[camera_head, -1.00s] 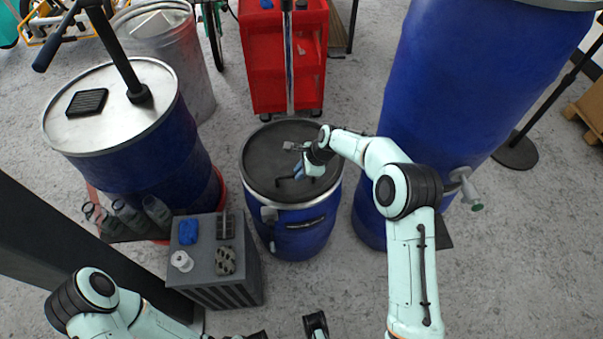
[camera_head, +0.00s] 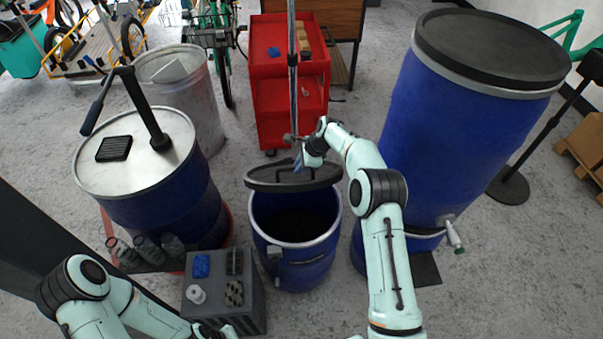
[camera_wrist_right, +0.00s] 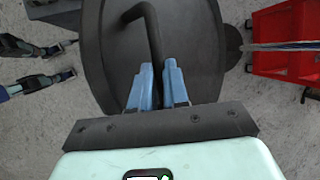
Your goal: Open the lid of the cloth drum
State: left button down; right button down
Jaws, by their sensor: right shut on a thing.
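The cloth drum (camera_head: 297,265) is a short blue drum in the middle of the head view. Its dark lid (camera_head: 262,178) is tilted up at the back, and the dark inside shows. My right gripper (camera_head: 299,163) is at the raised lid, shut on the lid's black handle (camera_wrist_right: 150,32), which shows between the blue fingers (camera_wrist_right: 158,84) in the right wrist view. The lid (camera_wrist_right: 205,50) fills the middle of that view. My left arm shows at the lower left of the head view; its gripper is at the bottom edge, mostly cut off.
A tall blue drum (camera_head: 450,120) stands at the right and a blue drum with a metal top (camera_head: 165,140) at the left. A red cart (camera_head: 275,95) is behind the open drum. A grey box (camera_head: 240,310) with small items stands in front left.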

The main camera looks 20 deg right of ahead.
jog(key=shift+w+d+f, duration=0.1)
jog(key=shift+d+f, duration=0.1)
jog(key=shift+f, duration=0.05)
jog(key=c, duration=1.1)
grip_release()
jog(key=shift+w+f, duration=0.1)
jog(key=shift+w, duration=0.3)
jog(key=shift+s+r, duration=0.1)
jog(key=shift+r, duration=0.1)
jog(key=shift+r, duration=0.1)
jog(key=v, duration=1.3)
jog(key=shift+s, duration=0.1)
